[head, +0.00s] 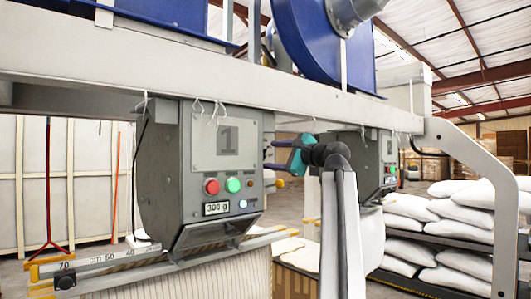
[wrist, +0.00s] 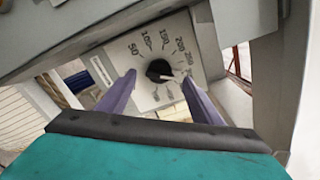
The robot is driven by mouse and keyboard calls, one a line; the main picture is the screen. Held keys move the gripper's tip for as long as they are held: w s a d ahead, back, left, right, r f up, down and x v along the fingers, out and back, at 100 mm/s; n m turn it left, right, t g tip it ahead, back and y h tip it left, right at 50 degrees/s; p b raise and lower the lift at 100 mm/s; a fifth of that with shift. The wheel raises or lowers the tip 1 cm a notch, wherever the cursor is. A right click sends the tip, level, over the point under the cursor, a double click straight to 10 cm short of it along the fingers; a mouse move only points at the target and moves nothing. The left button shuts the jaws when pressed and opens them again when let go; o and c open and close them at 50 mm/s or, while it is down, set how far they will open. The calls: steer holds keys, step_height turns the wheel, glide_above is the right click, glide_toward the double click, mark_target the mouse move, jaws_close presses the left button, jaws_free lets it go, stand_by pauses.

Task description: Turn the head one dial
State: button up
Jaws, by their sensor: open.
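The head one unit (head: 215,165) is a grey box marked 1, hanging under the white beam. Its front has a red button, a green button and a display that seems to read 300 g. In the wrist view its dial (wrist: 158,70) is a black round knob on a grey plate with numbers from 50 upward around it. My gripper (head: 272,155) is at the right side of the head one unit. In the wrist view my gripper (wrist: 158,85) is open, with its two purple fingers on either side of the dial. I cannot tell whether they touch it.
A second grey unit (head: 358,160) hangs further right. White sacks (head: 445,215) lie stacked on racks at the right. A grey curved frame leg (head: 480,170) stands in front of them. A ruler bar (head: 95,262) runs below the head one unit at the left.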

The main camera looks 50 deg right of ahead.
steer(key=shift+w+d+p, duration=0.1)
steer(key=shift+w+p, duration=0.3)
steer(key=shift+w, duration=1.25)
steer(key=c, duration=1)
steer(key=shift+a+f, duration=0.1)
steer(key=shift+a, duration=0.1)
steer(key=shift+c, duration=0.3)
